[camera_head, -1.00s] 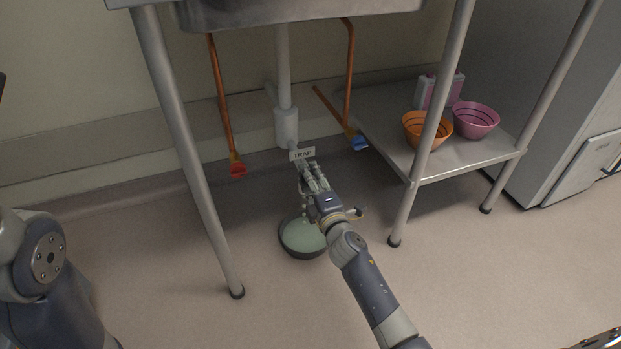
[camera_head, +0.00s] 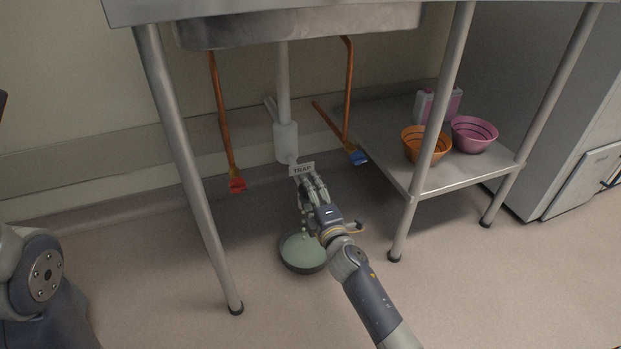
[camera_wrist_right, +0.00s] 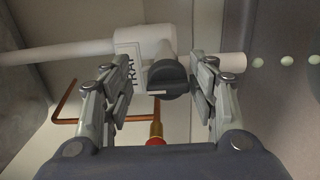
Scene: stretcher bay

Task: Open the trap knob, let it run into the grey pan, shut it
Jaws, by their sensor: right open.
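The white trap (camera_head: 286,142) hangs on the drain pipe under the sink, with a TRAP label (camera_head: 302,169) in front. In the right wrist view the black trap knob (camera_wrist_right: 168,79) sits between the fingers of my right gripper (camera_wrist_right: 160,92). The fingers are open, one on each side of the knob, with gaps visible. In the head view my right gripper (camera_head: 311,186) hides the knob. Pale green drops (camera_wrist_right: 287,62) leave the trap's outlet (camera_wrist_right: 228,65). The grey pan (camera_head: 303,270) stands on the floor below, holding pale green liquid. My left gripper is out of view.
Copper pipes with a red valve (camera_head: 237,185) and a blue valve (camera_head: 357,157) flank the trap. Metal legs (camera_head: 190,190) stand on both sides. A low shelf (camera_head: 470,177) at right holds an orange bowl (camera_head: 413,147), a pink bowl (camera_head: 474,140) and bottles.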

